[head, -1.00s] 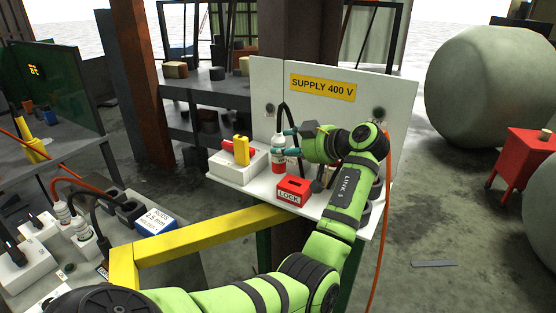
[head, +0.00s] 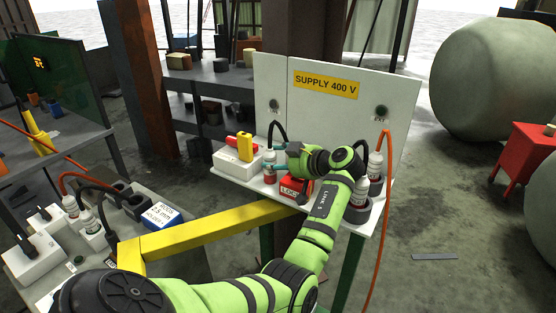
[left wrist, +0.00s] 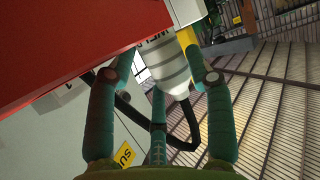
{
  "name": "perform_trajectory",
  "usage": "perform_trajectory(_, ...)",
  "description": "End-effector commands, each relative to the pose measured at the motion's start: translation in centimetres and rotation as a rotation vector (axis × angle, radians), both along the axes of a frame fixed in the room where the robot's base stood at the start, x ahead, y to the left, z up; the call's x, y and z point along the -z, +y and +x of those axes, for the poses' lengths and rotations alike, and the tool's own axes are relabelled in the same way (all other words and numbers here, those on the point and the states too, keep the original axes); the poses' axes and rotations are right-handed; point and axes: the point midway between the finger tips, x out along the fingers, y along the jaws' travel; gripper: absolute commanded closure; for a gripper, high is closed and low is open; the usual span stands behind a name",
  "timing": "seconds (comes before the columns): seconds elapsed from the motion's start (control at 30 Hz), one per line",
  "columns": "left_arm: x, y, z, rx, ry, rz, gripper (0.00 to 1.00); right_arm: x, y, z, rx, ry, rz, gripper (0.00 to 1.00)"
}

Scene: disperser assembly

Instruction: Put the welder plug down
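The welder plug (head: 269,165), white-grey with a red lower end and a black cable, is upright at the white supply shelf (head: 228,172), left of the red lock box. I cannot tell whether its base touches the shelf. My left gripper (head: 279,159) comes from the right with its teal fingers at the plug's upper part. In the left wrist view the plug (left wrist: 167,67) sits between the fingertips, which look closed against its sides; its lettering is partly hidden. My right gripper is not in view.
The red lock box (head: 290,188) is close under my left wrist. A white block with yellow and red pieces (head: 238,158) stands left of the plug. Other plugs (head: 375,166) stand at the shelf's right end, with an orange cable. The supply panel (head: 350,110) rises behind.

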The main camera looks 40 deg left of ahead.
Motion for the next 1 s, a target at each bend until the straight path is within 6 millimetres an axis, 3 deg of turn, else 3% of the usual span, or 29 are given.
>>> perform_trajectory(0.33, -0.2, 0.0, 0.0, 0.000, 0.000, 0.000, 0.40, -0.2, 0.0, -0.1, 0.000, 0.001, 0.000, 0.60)
perform_trajectory(0.43, -0.3, -0.9, 0.1, 0.001, -0.003, 0.000, 0.40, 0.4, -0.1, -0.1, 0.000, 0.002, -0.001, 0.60)
perform_trajectory(0.8, -3.0, -7.9, 0.5, 0.004, -0.004, -0.001, 0.40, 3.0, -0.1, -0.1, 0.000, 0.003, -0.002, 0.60)
perform_trajectory(1.0, -4.3, -10.4, 0.6, 0.001, -0.002, -0.001, 0.40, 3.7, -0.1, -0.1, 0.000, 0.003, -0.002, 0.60)
